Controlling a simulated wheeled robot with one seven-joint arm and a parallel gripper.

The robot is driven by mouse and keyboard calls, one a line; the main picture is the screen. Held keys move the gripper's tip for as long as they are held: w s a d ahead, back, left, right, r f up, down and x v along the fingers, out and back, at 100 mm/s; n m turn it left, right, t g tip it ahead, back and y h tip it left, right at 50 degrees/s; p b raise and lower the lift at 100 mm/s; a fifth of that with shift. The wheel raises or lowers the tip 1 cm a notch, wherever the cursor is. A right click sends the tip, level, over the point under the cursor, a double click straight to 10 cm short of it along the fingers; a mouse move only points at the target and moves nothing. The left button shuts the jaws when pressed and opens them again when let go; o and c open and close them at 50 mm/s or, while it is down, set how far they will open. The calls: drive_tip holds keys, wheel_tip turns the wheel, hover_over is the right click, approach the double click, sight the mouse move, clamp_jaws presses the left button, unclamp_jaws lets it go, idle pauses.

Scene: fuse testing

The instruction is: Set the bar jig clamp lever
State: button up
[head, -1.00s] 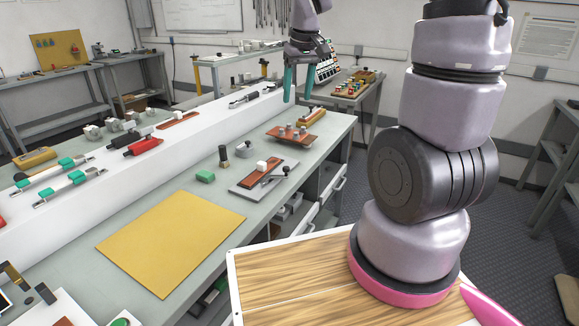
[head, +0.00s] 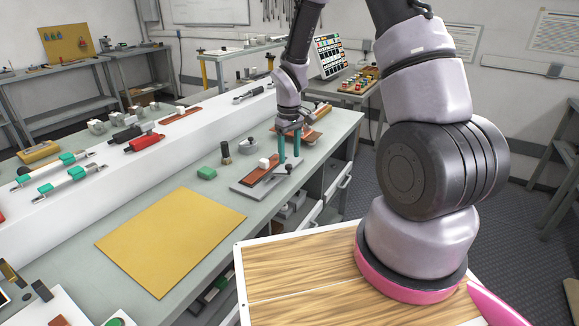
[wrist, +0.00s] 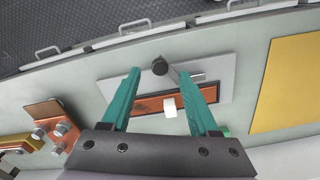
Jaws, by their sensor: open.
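The bar jig is a light grey plate (head: 243,191) on the bench, also in the wrist view (wrist: 222,64). It carries a red-brown bar (head: 257,175) and a white block (head: 263,162). The clamp lever shows a black knob (wrist: 160,67) and a grey arm running to the right in the wrist view. My gripper (head: 290,160) is open over the knob end of the jig, its green fingers pointing down. In the wrist view the knob appears between the fingertips (wrist: 158,71); I cannot tell their height above it. Nothing is held.
A tilted brown board with metal posts (wrist: 58,122) is close to my gripper on the far side. A round grey part (head: 247,148), a black post (head: 226,153) and a green block (head: 206,173) stand nearby. A yellow mat (head: 170,240) covers clear bench.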

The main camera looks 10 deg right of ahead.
sight(289, 165)
wheel_tip(289, 165, down, 5)
drive_tip(key=shift+f, duration=0.1)
idle(0.3)
clamp_jaws()
